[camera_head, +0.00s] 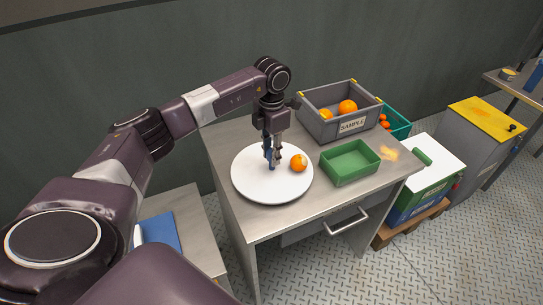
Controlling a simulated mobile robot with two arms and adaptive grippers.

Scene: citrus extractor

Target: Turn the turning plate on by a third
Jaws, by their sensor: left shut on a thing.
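The turning plate (250,183) is a round white disc on the metal table, towards its left side. An orange (299,163) lies on the plate, right of my left gripper. My left gripper (272,163) points straight down over the middle of the plate. It is shut on a small part of the plate, mostly hidden between its fingers; a bit of blue shows there. The orange is outside the fingers. My right gripper is not in view.
A green tray (349,174) stands right of the plate. A grey SAMPLE crate (318,127) with oranges is behind, beside a teal crate (398,124). The table's front edge has a drawer handle (346,222).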

